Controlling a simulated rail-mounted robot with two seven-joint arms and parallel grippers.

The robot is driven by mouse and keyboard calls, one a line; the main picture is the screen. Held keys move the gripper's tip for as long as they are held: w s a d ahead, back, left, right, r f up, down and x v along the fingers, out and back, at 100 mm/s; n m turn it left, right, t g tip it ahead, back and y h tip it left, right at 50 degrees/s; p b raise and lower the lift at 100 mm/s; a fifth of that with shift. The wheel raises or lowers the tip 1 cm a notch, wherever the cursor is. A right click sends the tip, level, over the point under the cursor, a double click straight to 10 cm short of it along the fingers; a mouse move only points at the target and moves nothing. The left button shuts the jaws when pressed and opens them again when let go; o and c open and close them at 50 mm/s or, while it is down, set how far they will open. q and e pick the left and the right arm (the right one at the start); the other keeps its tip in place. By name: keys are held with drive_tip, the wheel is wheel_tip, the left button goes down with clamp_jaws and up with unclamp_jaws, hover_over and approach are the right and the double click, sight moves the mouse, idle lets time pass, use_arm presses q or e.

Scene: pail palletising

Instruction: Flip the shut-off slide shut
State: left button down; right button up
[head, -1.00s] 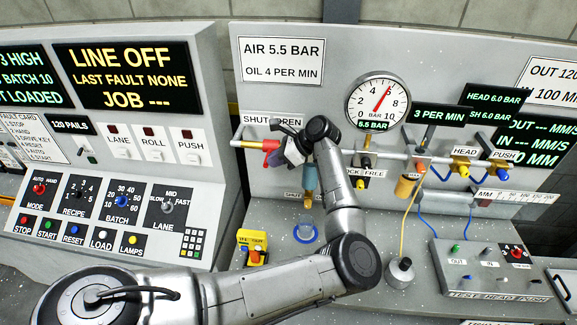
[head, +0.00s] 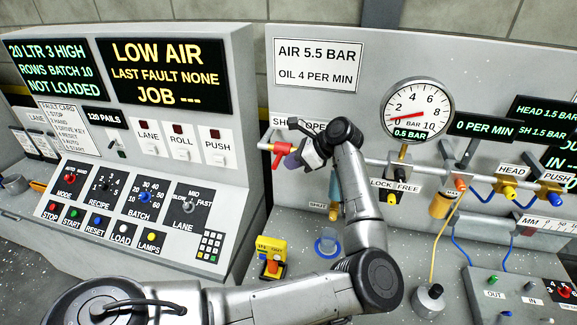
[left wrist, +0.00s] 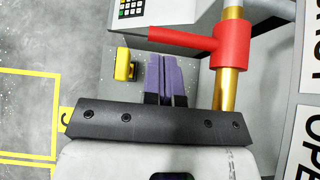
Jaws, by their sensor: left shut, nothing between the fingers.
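The red shut-off slide (head: 280,150) sits on the brass end of the air pipe, below a SHUT / OPEN label (head: 298,125) that my left arm partly covers. In the left wrist view its red sleeve (left wrist: 231,45) wraps the brass pipe and a red bar sticks out to the left. My left gripper (head: 293,161) is right beside the slide in the head view, partly hidden by its own wrist. In the left wrist view its purple fingers (left wrist: 163,65) are together and empty, just below the red bar. I cannot tell whether they touch it. My right gripper is not in view.
The round gauge (head: 417,111) reads 0.5 bar and a display (head: 486,127) reads 0 PER MIN. The left screen (head: 164,75) says LOW AIR. More valves line the pipe rightward.

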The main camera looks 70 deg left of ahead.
use_arm(q)
drive_tip(key=b+v, duration=0.2)
drive_tip(key=v, duration=0.9)
drive_tip(key=shift+w+d, duration=0.3)
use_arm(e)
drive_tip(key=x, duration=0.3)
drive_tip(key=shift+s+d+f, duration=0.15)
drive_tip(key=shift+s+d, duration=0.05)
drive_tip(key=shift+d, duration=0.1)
use_arm(q)
drive_tip(key=shift+f, duration=0.15)
